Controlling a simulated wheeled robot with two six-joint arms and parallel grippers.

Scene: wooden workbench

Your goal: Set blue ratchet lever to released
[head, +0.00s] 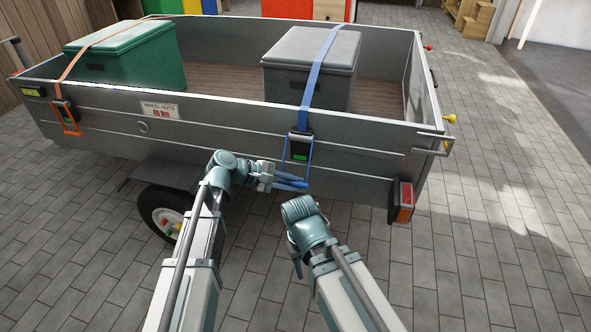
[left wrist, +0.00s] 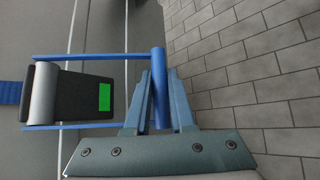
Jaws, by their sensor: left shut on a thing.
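The blue ratchet lever (head: 312,157) is a U-shaped frame on the dark ratchet body (head: 299,147), on the trailer's outer side wall. It points down in the head view. In the left wrist view its crossbar (left wrist: 158,60) lies between the fingers of my left gripper (left wrist: 159,97), which is shut on it. The ratchet body shows a green patch (left wrist: 105,97). In the head view my left gripper (head: 292,182) is at the lever's lower end. My right gripper (head: 297,262) hangs below its wrist, away from the lever; its jaw opening cannot be told.
The blue strap (head: 321,65) runs over a grey box (head: 340,75) in the trailer (head: 215,115). An orange ratchet (head: 66,115) and strap hold a green box (head: 125,62) at left. A wheel (head: 167,213) and a tail lamp (head: 402,203) stick out. Paved floor is clear at right.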

